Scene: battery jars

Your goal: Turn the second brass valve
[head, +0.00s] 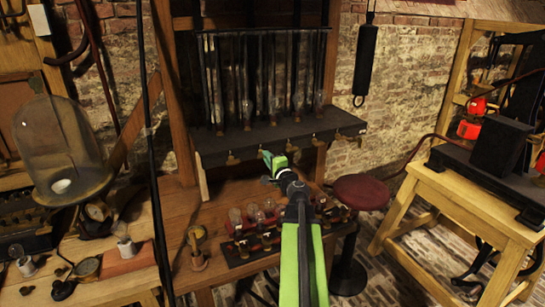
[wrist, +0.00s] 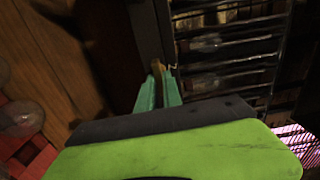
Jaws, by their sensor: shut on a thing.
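A black shelf (head: 215,149) against the brick wall carries a row of upright glass jars. Several small brass valves hang along its front edge, one of them (head: 233,158) just left of my gripper (head: 268,158). In the wrist view my gripper (wrist: 159,88) has its teal fingers closed on a small brass valve (wrist: 156,66) at the edge of the dark shelf. In the head view my gripper hides the valve it holds. The turn angle of that valve is too small to tell.
Below is a wooden bench (head: 215,215) with a row of glass bulbs (head: 254,212) on a dark base. A glass dome (head: 58,145) stands at left. A red stool (head: 362,192) and a yellow wooden table (head: 450,195) stand at right. A black cylinder (head: 365,60) hangs right of the shelf.

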